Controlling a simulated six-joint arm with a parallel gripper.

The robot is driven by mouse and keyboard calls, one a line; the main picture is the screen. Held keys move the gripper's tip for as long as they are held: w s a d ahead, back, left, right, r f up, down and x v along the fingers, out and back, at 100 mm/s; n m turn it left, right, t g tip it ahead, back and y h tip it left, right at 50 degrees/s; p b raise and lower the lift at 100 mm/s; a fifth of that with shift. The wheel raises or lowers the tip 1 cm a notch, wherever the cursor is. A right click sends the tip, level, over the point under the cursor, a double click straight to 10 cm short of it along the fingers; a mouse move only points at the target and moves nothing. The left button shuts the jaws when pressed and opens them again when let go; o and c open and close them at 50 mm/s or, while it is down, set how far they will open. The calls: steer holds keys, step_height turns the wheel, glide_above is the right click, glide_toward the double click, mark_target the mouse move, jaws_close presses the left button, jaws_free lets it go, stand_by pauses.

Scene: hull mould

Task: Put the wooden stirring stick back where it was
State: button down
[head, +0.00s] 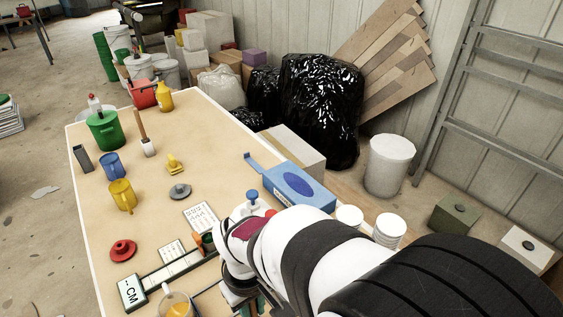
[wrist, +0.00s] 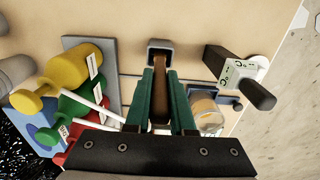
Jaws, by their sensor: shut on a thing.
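My gripper (wrist: 161,78) has teal fingers and is shut on the brown wooden stirring stick (wrist: 161,98), which lies between them in the wrist view. The stick's far end points at a small dark grey square holder (wrist: 159,46) just beyond the fingertips. I cannot tell whether the stick's end is inside the holder or only above it. A clear cup with amber contents (wrist: 207,112) stands right of the fingers. It also shows at the front edge in the head view (head: 175,304). In the head view my arm hides most of my gripper and the stick.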

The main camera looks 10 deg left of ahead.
steer(key=c, duration=0.8)
jaws_free()
steer(key=shift+f, duration=0.1)
steer(key=shift+o, duration=0.2)
steer(key=shift+r, duration=0.4)
step_height(320, 180, up, 11)
steer(key=shift+r, duration=0.1)
steer(key=s+d+f+m+y, duration=0.1)
steer(key=s+d+m, duration=0.5)
steer(key=d+m, duration=0.1)
steer(key=s+d+f+m, duration=0.2)
steer(key=s+d+m, duration=0.4)
steer(key=d, duration=0.3)
steer(key=shift+f+m+y, duration=0.25)
steer(key=shift+m+y, duration=0.15)
steer(key=shift+m, duration=0.4)
